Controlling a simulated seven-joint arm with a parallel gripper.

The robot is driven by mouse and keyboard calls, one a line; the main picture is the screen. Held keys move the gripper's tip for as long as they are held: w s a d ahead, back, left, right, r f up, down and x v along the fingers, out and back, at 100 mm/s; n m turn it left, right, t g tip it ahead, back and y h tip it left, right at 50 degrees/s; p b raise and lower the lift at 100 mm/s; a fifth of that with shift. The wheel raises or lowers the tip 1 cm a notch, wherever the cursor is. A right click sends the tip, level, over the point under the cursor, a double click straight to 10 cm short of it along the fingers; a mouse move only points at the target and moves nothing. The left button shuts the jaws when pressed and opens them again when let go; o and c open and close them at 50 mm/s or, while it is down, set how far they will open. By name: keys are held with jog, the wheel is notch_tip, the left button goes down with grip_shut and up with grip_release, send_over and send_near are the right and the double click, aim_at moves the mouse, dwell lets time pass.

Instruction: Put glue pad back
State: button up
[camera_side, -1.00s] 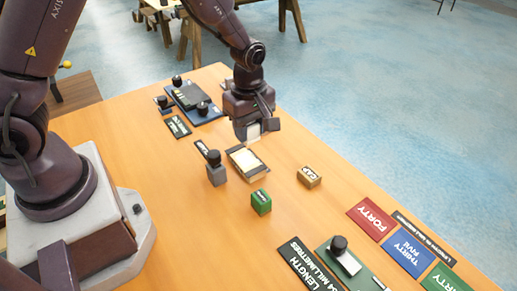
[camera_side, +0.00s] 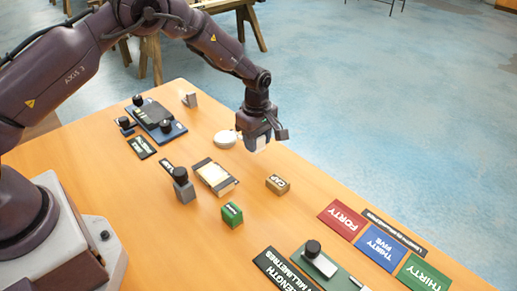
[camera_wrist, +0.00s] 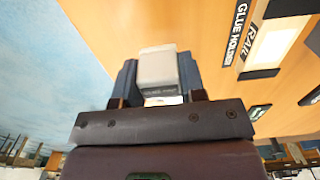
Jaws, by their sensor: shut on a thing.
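My gripper (camera_side: 262,143) is shut on a pale block with rounded edges, which looks like the glue pad (camera_wrist: 158,68). In the wrist view the block sits between the two blue fingers, and the white of it also shows low between them in the side view. My gripper is above the table, behind and to the right of a tray with a cream middle and black ends (camera_side: 215,175).
A white round disc (camera_side: 226,139) lies just left of my gripper. A grey block with a black knob (camera_side: 182,185), a green block (camera_side: 232,214) and a "CAP" block (camera_side: 277,185) stand nearby. Colored number cards (camera_side: 380,248) lie at the right. The back right wood is clear.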

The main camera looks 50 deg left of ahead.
aim_at(259, 150)
jog(key=shift+w+f, duration=0.15)
jog(key=shift+f, duration=0.8)
jog(key=shift+w+f, duration=0.1)
jog(key=shift+f, duration=0.8)
jog(key=shift+f, duration=0.1)
jog(key=o, duration=0.8)
notch_tip(259, 150, up, 12)
jog(key=shift+r, duration=0.25)
